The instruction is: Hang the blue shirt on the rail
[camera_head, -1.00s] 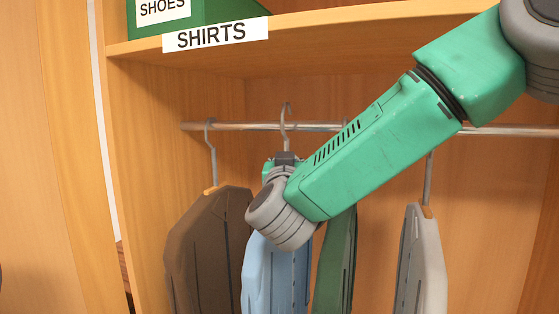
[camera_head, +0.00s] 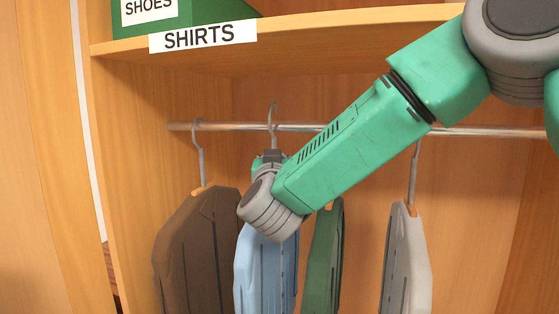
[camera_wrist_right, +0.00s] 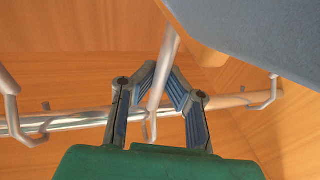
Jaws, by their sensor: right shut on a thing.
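The blue shirt (camera_head: 262,274) hangs below my right gripper (camera_head: 271,153), between a brown garment and a green one. My right gripper is shut on the stem of its hanger hook (camera_head: 272,118). In the right wrist view the two fingers (camera_wrist_right: 154,82) close around the grey stem, and part of the blue shirt (camera_wrist_right: 265,35) fills the upper right. The metal rail (camera_head: 480,131) runs across the wardrobe. The hook top shows above the rail line in the head view; I cannot tell whether it bears on the rail. My left gripper is out of view.
A brown garment (camera_head: 195,255) hangs at left, a green one (camera_head: 324,260) just right of the blue shirt, and a grey one (camera_head: 407,265) farther right. A shelf labelled SHIRTS (camera_head: 205,36) is above, with a green SHOES box (camera_head: 185,20). Rail between green and grey is partly free.

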